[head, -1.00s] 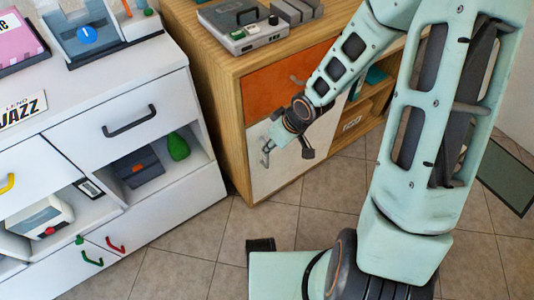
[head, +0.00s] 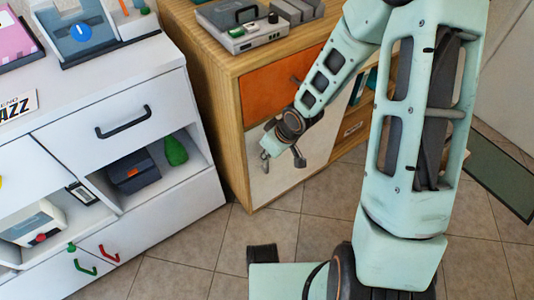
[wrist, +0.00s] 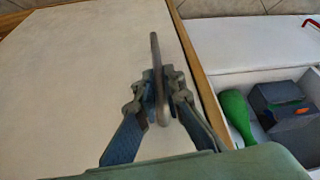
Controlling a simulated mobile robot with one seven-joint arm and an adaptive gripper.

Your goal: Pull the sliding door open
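The sliding door is the pale white panel (head: 270,184) low on the front of the wooden cabinet; it fills much of the wrist view (wrist: 70,85). Its grey bar handle (head: 265,156) is near the door's left side in the head view. In the wrist view the handle (wrist: 155,50) stands out as a curved bar between my fingers. My gripper (wrist: 160,82) has its fingers drawn together in a V, with the pads close on both sides of the bar. In the head view my gripper (head: 270,140) is at the handle, its fingers partly hidden.
Tiled floor (head: 190,240) is clear in front.

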